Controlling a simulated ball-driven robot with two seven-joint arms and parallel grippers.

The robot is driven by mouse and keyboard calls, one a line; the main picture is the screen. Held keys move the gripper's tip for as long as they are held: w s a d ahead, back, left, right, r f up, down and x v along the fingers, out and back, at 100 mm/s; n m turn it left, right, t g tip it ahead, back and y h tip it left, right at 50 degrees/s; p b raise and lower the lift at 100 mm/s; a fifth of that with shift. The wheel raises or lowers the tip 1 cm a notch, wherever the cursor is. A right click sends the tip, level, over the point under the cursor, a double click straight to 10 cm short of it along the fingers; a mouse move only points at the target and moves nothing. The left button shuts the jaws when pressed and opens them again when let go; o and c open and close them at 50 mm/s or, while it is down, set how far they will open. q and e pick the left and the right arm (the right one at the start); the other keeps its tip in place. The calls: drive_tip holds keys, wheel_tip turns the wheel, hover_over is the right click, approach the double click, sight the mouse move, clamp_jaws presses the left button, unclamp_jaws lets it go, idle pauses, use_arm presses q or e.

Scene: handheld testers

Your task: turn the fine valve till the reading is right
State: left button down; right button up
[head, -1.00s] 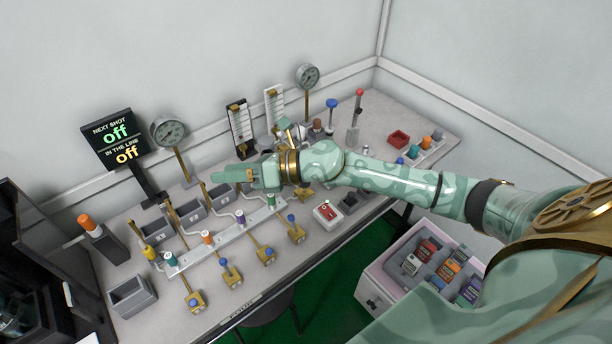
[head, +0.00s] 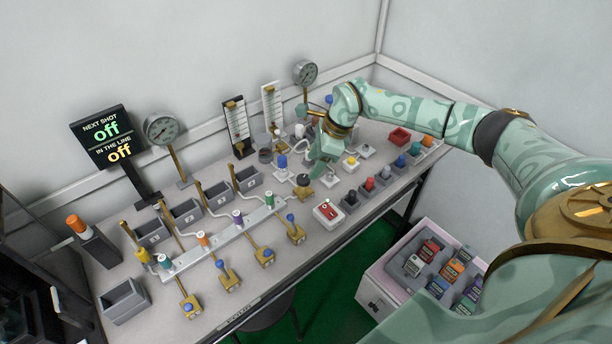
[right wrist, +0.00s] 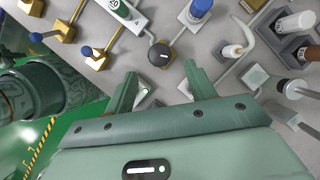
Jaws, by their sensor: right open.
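A round black knob (head: 303,180) on a brass base stands right of the white manifold; I cannot tell for sure that it is the fine valve. My right gripper (head: 314,171) points down just beside it, open and empty. In the right wrist view the knob (right wrist: 160,54) lies just beyond the gap between the open fingertips (right wrist: 161,76), apart from them. Two round dial gauges (head: 164,129) (head: 305,73) stand at the back; their readings are too small to tell. A black sign (head: 108,138) reads "next shot off" and "in the line off". My left gripper is out of view.
The white manifold (head: 217,236) carries coloured collars, with blue-tipped brass valves (head: 228,278) in front. A blue-capped post (head: 282,164) stands close to the knob. A red-faced switch box (head: 327,212) and small grey blocks with coloured tops (head: 368,187) stand to the right.

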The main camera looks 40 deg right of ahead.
sight(304, 178)
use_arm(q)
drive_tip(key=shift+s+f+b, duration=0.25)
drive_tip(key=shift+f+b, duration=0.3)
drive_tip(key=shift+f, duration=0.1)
use_arm(e)
drive_tip(key=x, duration=0.5)
drive_tip(key=shift+a+f, duration=0.15)
drive_tip(key=shift+c, duration=0.3)
drive_tip(key=c, duration=0.9)
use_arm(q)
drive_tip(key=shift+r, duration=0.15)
